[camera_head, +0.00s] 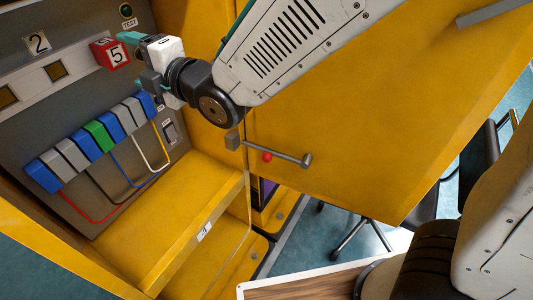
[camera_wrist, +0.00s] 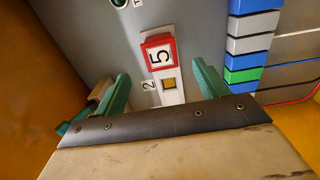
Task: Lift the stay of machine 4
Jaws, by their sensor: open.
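My gripper (camera_head: 146,62) is open and empty. It is inside the yellow machine, in front of the grey panel, near a red-framed block marked 5 (camera_head: 109,54). In the wrist view my gripper's two green fingers (camera_wrist: 163,86) stand apart, with the block marked 5 (camera_wrist: 158,56) beyond them. A grey metal rod with a red knob (camera_head: 284,154), which may be the stay, lies nearly level by the lower edge of the yellow door (camera_head: 360,120). My gripper is up and left of it, apart from it. The rod is not visible in the wrist view. I cannot read a 4.
The grey panel carries a plate marked 2 (camera_head: 37,43), a row of blue, grey and green blocks (camera_head: 100,135) with coloured wires, and a switch (camera_head: 171,131). A yellow ledge (camera_head: 165,205) lies below. Another grey bar (camera_head: 490,13) is on the door at upper right. A chair stands behind the door.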

